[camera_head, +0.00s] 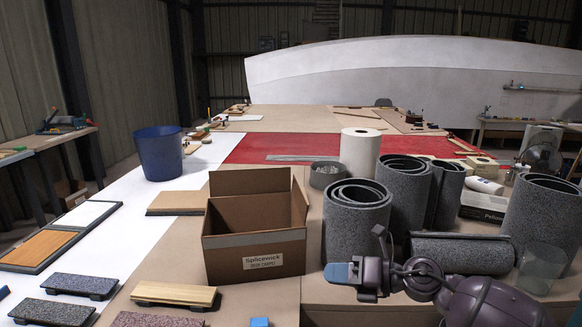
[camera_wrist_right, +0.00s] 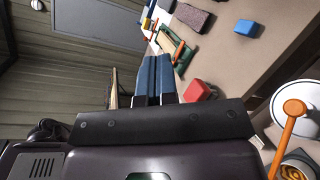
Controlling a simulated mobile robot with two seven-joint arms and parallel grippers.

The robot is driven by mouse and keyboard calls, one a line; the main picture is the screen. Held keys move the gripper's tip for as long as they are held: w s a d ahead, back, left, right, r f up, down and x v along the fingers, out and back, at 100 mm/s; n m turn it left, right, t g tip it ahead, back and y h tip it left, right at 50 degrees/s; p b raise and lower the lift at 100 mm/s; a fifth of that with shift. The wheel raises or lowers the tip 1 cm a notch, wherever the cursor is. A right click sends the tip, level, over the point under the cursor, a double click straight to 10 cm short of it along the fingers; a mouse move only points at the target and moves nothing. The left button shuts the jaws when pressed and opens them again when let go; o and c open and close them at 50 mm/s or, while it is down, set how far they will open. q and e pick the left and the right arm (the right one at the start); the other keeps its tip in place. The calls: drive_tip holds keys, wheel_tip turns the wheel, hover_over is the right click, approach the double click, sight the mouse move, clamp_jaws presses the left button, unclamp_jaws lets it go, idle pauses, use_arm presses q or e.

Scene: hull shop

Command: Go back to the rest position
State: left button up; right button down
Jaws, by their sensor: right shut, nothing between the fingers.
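My right gripper (camera_head: 345,273) reaches in from the lower right in the head view, in front of the grey carpet rolls and just right of the cardboard box. Its blue fingers are closed together with nothing between them. In the right wrist view the two fingers of the right gripper (camera_wrist_right: 155,78) lie side by side. My left gripper does not show in either view.
An open cardboard box (camera_head: 255,240) stands at the table's middle, with grey carpet rolls (camera_head: 357,222) to its right. A blue bin (camera_head: 159,153) stands at the back left. Sample boards (camera_head: 174,295) lie at the front left. A small blue block (camera_head: 260,322) lies at the front edge.

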drive_tip(key=s+d+f+m+t+h, duration=0.2)
drive_tip(key=d+f+m+t+h, duration=0.3)
drive_tip(key=m, duration=0.9)
drive_tip(key=s+d+f+m+t+h, duration=0.2)
drive_tip(key=d+f+m+t+h, duration=0.4)
drive_tip(key=m, duration=0.8)
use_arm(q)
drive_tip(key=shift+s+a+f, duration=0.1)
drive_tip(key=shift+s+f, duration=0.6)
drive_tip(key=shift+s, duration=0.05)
use_arm(e)
drive_tip(key=s+d+f+m+g+h, duration=0.1)
drive_tip(key=s+d+f+m, duration=0.1)
drive_tip(key=s+f, duration=0.3)
drive_tip(key=s+d+f+m+g+h, duration=0.1)
drive_tip(key=s+f+m, duration=0.4)
drive_tip(key=s, duration=0.6)
drive_tip(key=s+d+f+m+g+h, duration=0.2)
drive_tip(key=s+d+f+m+g, duration=0.1)
drive_tip(key=s+f, duration=0.4)
drive_tip(key=shift+s+d+f, duration=0.15)
drive_tip(key=shift+s+d, duration=0.6)
drive_tip(key=shift+d, duration=0.05)
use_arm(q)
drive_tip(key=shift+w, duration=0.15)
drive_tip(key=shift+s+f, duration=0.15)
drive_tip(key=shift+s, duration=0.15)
